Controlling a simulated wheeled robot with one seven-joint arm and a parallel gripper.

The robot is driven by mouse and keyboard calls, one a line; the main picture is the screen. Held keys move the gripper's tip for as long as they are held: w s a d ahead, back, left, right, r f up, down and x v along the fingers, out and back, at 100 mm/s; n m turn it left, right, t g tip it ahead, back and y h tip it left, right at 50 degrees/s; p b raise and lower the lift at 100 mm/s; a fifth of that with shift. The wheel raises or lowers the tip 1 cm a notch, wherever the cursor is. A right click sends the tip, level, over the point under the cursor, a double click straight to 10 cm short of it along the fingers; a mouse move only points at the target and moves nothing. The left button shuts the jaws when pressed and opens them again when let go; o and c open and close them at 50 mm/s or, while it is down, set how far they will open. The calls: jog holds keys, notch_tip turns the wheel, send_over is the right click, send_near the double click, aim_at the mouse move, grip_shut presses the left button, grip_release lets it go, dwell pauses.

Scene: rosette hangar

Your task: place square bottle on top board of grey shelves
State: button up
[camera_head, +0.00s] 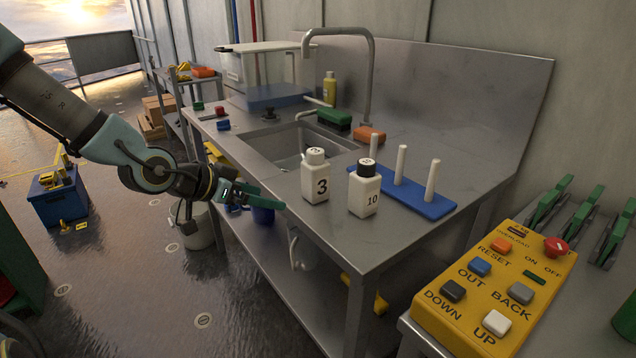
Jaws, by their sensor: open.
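Two white bottles with square-looking bodies stand upright on the steel counter: one marked 3 with a white cap (316,182), one marked 10 with a black cap (365,192). I cannot tell which one the task means. My gripper (268,202) is open and empty, reaching in from the left at the counter's front edge, left of the bottle marked 3 and apart from it. A grey shelf unit (178,94) stands at the back left beyond the counter. Its top board carries orange and yellow items, and its lower part is partly hidden.
The steel counter (352,240) has a sink (297,145) with a tall tap. A blue rack with white pegs (425,205) stands right of the bottles. A yellow button box (495,290) is at front right. A blue crate (60,203) and grey bucket (195,232) stand on the floor.

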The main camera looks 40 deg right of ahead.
aim_at(326, 163)
jog(key=d+r+h, duration=0.1)
jog(key=r, duration=0.1)
jog(key=s+d+r+m+h, duration=0.1)
jog(key=d+r, duration=0.1)
jog(key=s+d+r+g+h, duration=0.1)
jog(key=d+r, duration=0.1)
jog(key=shift+s+d+m, duration=0.15)
jog(key=shift+s+m, duration=0.05)
jog(key=shift+m, duration=0.2)
jog(key=x, duration=0.2)
jog(key=b+x, duration=0.1)
jog(key=shift+s+d+r, duration=0.1)
jog(key=shift+d+r, duration=0.1)
jog(key=shift+d, duration=0.2)
jog(key=x, duration=0.3)
jog(key=p+x, duration=0.1)
jog(key=x, duration=0.1)
jog(key=shift+d+r, duration=0.1)
jog(key=shift+d, duration=0.3)
jog(key=shift+d+f, duration=0.25)
jog(key=shift+d, duration=0.15)
grip_shut()
